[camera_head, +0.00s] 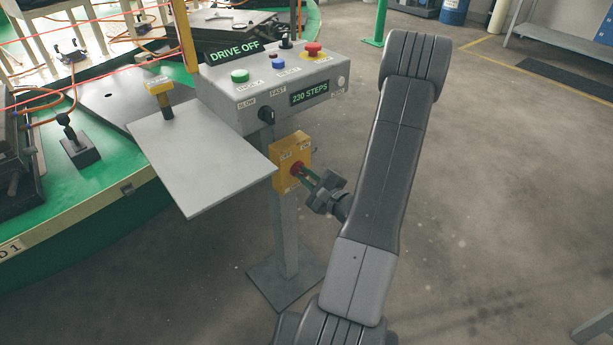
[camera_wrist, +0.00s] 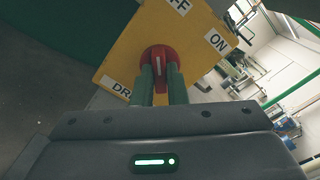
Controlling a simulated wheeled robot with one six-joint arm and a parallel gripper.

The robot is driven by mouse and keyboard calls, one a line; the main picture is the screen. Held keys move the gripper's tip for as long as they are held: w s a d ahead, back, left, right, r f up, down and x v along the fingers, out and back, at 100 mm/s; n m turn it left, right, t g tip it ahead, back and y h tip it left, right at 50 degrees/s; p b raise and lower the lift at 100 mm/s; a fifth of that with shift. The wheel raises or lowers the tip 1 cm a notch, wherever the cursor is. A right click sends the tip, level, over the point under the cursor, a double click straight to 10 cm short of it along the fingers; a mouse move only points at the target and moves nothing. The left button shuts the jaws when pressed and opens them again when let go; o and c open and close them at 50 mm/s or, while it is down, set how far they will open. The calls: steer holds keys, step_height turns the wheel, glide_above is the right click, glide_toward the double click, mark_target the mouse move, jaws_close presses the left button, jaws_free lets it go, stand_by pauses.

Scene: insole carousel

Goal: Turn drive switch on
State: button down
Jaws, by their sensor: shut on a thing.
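The drive switch is a red rotary knob (camera_wrist: 157,62) on a yellow box (camera_head: 283,150), mounted on the post below the control panel. In the wrist view the yellow plate (camera_wrist: 122,52) carries the labels OFF, ON and part of DRIVE. The white mark on the knob points toward the OFF label (camera_wrist: 178,6); the ON label (camera_wrist: 217,41) is to its right. My gripper (camera_head: 306,173) is shut on the knob, its green fingers on either side of it in the wrist view (camera_wrist: 162,85). The panel display (camera_head: 234,51) reads DRIVE OFF.
The grey control panel (camera_head: 235,103) has buttons and a display reading 230 STEPS (camera_head: 316,92). A flat grey plate (camera_head: 205,170) sticks out left of the post (camera_head: 286,235). The green carousel (camera_head: 120,215) stands at left.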

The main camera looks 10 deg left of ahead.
steer(key=shift+m, duration=0.3)
steer(key=m, duration=0.3)
steer(key=m+p, duration=0.1)
steer(key=m, duration=0.4)
steer(key=m+p, duration=0.1)
steer(key=m, duration=0.3)
steer(key=shift+m+p, duration=1.25)
steer(key=shift+m, duration=1.35)
steer(key=c, duration=1.4)
jaws_free()
steer(key=shift+c, duration=0.2)
